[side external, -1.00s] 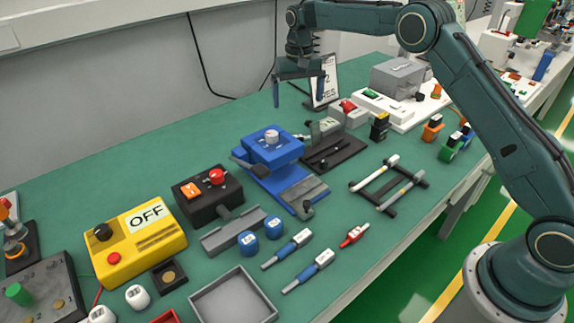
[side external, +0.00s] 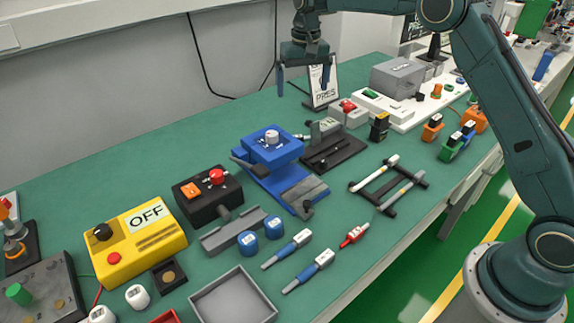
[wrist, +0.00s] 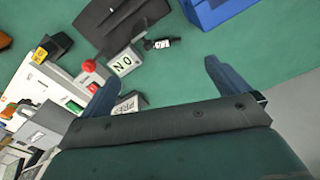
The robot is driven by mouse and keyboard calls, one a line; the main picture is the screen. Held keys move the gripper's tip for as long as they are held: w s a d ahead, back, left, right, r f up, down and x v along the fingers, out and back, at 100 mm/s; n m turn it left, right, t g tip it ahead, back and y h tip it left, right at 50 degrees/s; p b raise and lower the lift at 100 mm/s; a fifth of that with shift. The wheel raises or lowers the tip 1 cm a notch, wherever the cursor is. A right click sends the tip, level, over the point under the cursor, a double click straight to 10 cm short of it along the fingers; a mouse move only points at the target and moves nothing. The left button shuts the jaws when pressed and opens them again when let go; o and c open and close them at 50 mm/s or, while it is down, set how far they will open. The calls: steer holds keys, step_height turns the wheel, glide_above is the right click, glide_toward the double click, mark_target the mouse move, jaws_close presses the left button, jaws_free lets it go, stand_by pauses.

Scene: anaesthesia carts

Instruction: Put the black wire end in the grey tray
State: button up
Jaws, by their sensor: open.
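My gripper (side external: 302,82) is open and empty, high above the back of the green bench; its two blue fingers also show in the wrist view (wrist: 160,85). A small black piece with a white label (wrist: 160,43), which looks like the black wire end, lies on the bench beyond the fingers in the wrist view. In the side view it seems to be the small dark piece (side external: 299,136) beside the box with a display; it is too small to be sure. The grey tray (side external: 268,313) is empty at the front of the bench, far from my gripper.
A blue device (side external: 272,150), a black fixture (side external: 335,150) and a standing sign (side external: 320,95) are near my gripper. A red wire end (side external: 354,236) and two blue-and-white ones (side external: 291,246) lie towards the front. A yellow OFF box (side external: 135,245) stands left.

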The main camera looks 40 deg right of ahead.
steer(key=s+a+r+n+t, duration=0.1)
steer(key=s+r, duration=0.6)
steer(key=s, duration=0.3)
steer(key=s+a+r+n+t, duration=0.1)
steer(key=s+r+t, duration=0.1)
steer(key=s+r, duration=0.7)
steer(key=s+f+n+t, duration=0.1)
steer(key=s+f, duration=0.2)
steer(key=s, duration=0.8)
steer(key=s+f+n+t, duration=0.1)
steer(key=s+f, duration=0.2)
steer(key=s, duration=0.9)
steer(key=shift+a+f, duration=0.3)
steer(key=shift+f, duration=0.05)
steer(key=c, duration=1.2)
steer(key=shift+c, duration=0.2)
steer(key=shift+w, duration=0.1)
